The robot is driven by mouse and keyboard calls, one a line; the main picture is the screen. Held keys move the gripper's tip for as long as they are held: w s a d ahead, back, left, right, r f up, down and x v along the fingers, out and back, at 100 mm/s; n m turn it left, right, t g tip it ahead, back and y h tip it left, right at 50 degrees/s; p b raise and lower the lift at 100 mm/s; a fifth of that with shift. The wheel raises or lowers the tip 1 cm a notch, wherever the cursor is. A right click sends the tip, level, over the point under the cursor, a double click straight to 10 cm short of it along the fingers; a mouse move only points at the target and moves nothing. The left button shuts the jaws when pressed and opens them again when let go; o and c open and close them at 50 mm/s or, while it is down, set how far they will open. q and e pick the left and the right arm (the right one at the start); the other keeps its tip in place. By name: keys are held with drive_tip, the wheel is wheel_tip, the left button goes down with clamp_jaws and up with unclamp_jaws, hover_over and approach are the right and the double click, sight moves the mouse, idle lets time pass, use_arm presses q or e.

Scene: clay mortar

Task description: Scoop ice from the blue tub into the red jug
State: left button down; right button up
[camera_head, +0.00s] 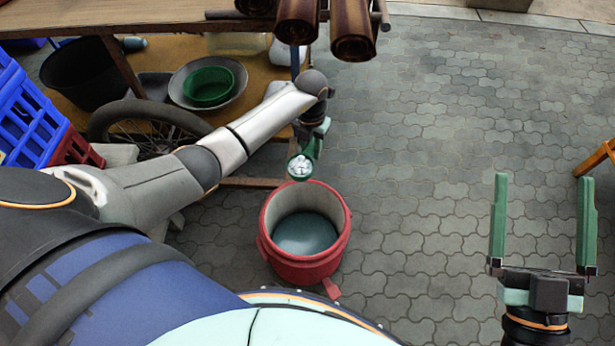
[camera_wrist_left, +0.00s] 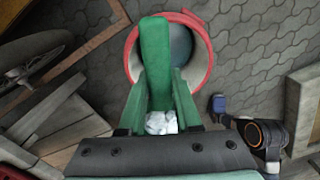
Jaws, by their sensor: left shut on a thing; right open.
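The red jug (camera_head: 340,258) stands upright and open on the paving, with a pale inside and a dark blue-grey bottom. It also shows in the left wrist view (camera_wrist_left: 207,72), beyond the gripper. My left gripper (camera_head: 312,148) is shut on a small green scoop (camera_head: 291,174), whose handle is mostly hidden. White lumps of ice (camera_head: 300,165) lie in the scoop, just above and behind the jug's far rim. The ice also shows in the left wrist view (camera_wrist_left: 161,122). My right gripper (camera_head: 544,190) is open and empty at the right. I cannot make out the blue tub.
A wooden table (camera_head: 160,17) stands at the back left, with a wheel (camera_head: 125,112) and a green bowl (camera_head: 208,86) below it. Blue crates (camera_head: 28,115) are at the left. Brown rolls (camera_head: 297,20) hang at the top. The paving right of the jug is clear.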

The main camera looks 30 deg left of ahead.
drive_tip(key=shift+s+a+r+n+y+b, duration=0.5)
drive_tip(key=shift+s+r+n+y+b, duration=0.75)
drive_tip(key=shift+s+n+y+b, duration=1.55)
use_arm(q)
drive_tip(key=s+a+f+n+t+h+b, duration=0.1)
drive_tip(key=s+f+n+t+h+b, duration=0.2)
drive_tip(key=f+n+t+h+b, duration=0.6)
drive_tip(key=shift+a+f+t+h+b, duration=0.25)
drive_tip(key=shift+f+t+h+b, duration=0.55)
drive_tip(key=shift+f+t+b, duration=1.15)
use_arm(e)
wheel_tip(320, 180, down, 14)
drive_tip(key=w+a+m, duration=0.1)
drive_tip(key=shift+a+f+m, duration=0.2)
drive_tip(key=shift+a+m, duration=0.05)
drive_tip(key=shift+m, duration=0.15)
